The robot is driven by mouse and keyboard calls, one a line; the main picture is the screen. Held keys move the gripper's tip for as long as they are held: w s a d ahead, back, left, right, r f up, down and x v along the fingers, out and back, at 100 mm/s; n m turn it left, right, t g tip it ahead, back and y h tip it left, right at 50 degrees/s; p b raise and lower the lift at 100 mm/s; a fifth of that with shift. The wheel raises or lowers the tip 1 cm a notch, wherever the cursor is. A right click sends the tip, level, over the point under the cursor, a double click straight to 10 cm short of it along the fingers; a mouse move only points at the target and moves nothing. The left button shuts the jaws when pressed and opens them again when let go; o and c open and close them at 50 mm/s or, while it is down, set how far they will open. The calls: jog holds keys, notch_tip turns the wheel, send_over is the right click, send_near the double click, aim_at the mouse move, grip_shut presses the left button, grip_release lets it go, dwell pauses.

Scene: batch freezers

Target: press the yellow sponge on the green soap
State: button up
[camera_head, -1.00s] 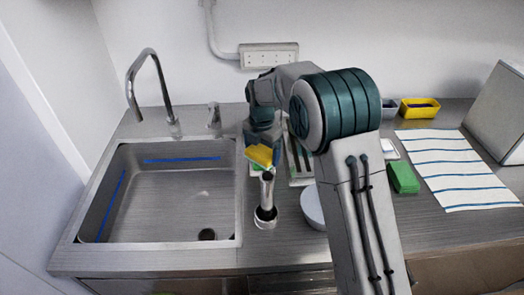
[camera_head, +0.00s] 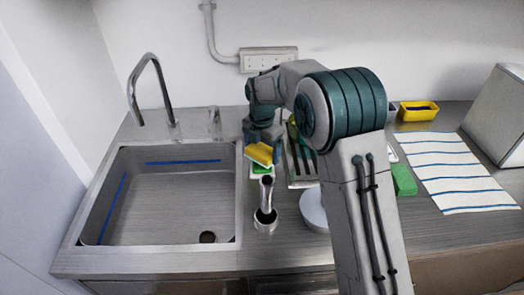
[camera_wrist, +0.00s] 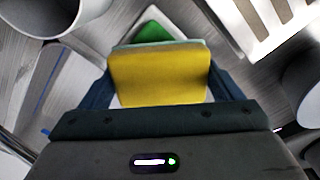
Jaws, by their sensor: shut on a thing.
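My gripper (camera_wrist: 158,82) is shut on the yellow sponge (camera_wrist: 158,75), whose far edge shows a pale green layer. The sponge also shows tilted under my gripper in the head view (camera_head: 260,153). The green soap (camera_head: 262,169) lies on a pale dish just below the sponge, near the sink's right edge. In the wrist view part of the soap (camera_wrist: 152,31) shows beyond the sponge's far edge, and the rest is hidden. I cannot tell whether sponge and soap touch.
A metal cylinder (camera_head: 265,200) stands close in front of the soap. A rack (camera_head: 301,165) and a white bowl (camera_head: 314,210) are to the right. The sink (camera_head: 165,200) is to the left. A green block (camera_head: 404,180) and a striped cloth (camera_head: 455,172) lie farther right.

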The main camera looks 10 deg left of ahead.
aim_at(261, 149)
jog(key=shift+r+p, duration=1.4)
jog(key=shift+r, duration=1)
